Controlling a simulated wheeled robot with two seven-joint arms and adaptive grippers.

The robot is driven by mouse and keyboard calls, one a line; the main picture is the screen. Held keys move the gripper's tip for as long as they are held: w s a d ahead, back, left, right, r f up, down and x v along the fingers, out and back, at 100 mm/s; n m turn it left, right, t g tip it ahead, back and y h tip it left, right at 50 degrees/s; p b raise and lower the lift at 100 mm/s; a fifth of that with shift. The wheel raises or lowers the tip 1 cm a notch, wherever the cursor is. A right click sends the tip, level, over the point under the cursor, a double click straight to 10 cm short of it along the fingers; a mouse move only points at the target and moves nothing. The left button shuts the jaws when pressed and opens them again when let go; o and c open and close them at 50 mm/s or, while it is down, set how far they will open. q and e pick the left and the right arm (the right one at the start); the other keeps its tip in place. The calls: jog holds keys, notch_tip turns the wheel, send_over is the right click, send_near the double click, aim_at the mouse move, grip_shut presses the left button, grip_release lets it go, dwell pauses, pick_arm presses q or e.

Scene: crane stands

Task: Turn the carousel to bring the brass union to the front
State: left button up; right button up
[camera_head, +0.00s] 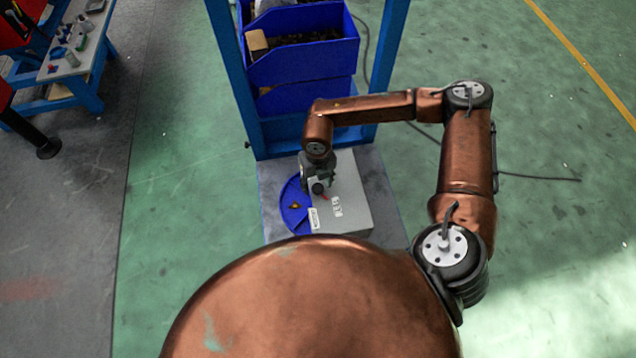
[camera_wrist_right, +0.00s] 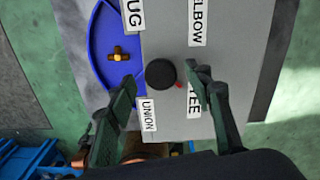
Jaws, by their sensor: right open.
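The carousel is a blue disc (camera_head: 291,196) that shows partly from under a grey cover (camera_head: 350,190). A black knob (camera_wrist_right: 160,73) stands on the cover, with a bit of red (camera_wrist_right: 180,86) beside it on the TEE side. One small brass fitting (camera_wrist_right: 120,53) lies in the exposed blue part; I cannot tell whether it is the union. Labels reading UNION (camera_wrist_right: 149,114), TEE (camera_wrist_right: 194,95), ELBOW (camera_wrist_right: 197,22) and one ending in UG are on the cover. My right gripper (camera_head: 318,180) is open, its fingers on either side of the knob. My left gripper is out of view.
A blue rack frame (camera_head: 232,70) with blue bins (camera_head: 305,65) stands just behind the carousel. A blue workbench (camera_head: 88,70) with small parts is at the far left. A dark cable (camera_head: 540,178) lies on the green floor at right.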

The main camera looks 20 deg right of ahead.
jog(key=shift+f, duration=0.35)
jog(key=shift+c, duration=0.6)
grip_shut()
